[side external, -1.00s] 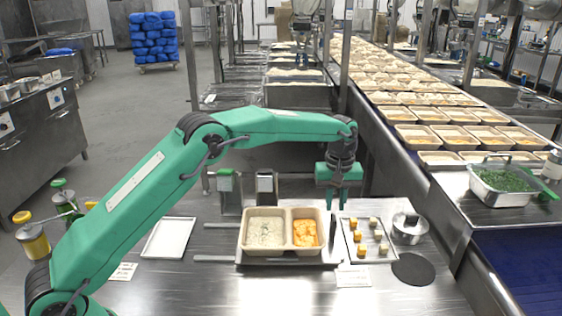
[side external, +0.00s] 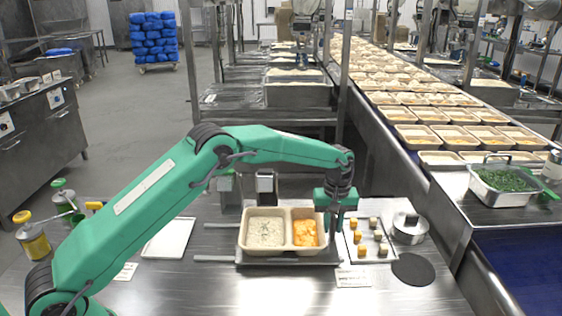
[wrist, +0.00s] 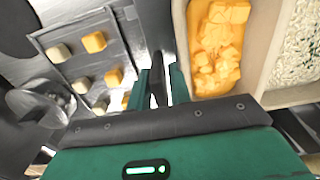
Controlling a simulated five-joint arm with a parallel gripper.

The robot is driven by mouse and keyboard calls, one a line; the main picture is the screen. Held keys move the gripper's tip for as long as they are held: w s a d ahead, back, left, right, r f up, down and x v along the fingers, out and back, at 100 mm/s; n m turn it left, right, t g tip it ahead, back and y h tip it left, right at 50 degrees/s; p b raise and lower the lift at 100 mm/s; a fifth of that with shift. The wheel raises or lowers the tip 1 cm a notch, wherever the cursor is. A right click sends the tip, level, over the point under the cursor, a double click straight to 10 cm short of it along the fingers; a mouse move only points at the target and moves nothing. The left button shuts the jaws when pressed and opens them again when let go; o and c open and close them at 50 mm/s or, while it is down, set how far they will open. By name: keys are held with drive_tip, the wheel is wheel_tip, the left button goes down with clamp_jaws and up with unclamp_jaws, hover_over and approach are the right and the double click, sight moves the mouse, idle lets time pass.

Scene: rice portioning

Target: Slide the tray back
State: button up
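The beige two-compartment tray (side external: 243,236) sits on a metal slide plate (side external: 285,261) mid-bench. Its left compartment holds white rice with dark flecks, its right one an orange filling. It also shows at the upper right of the wrist view (wrist: 268,97). My gripper (side external: 337,232) points down at the tray's right end, by the slide's upright end piece. In the wrist view my fingers (wrist: 162,90) stand apart. A dark upright piece (wrist: 157,90) lies between them, with a light gap beside it. Contact at the fingertips is hidden.
A small metal tray (side external: 350,240) with yellow and pale cubes lies close right of my gripper. Slide rails (side external: 215,258) extend left towards a white tray (side external: 168,238). Two dispensers stand behind.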

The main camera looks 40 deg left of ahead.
sight(290, 226)
clamp_jaws()
drive_tip(key=shift+a, duration=0.1)
drive_tip(key=shift+s+a+r, duration=0.1)
drive_tip(key=shift+s+a, duration=3.95)
unclamp_jaws()
drive_tip(key=shift+d, duration=0.1)
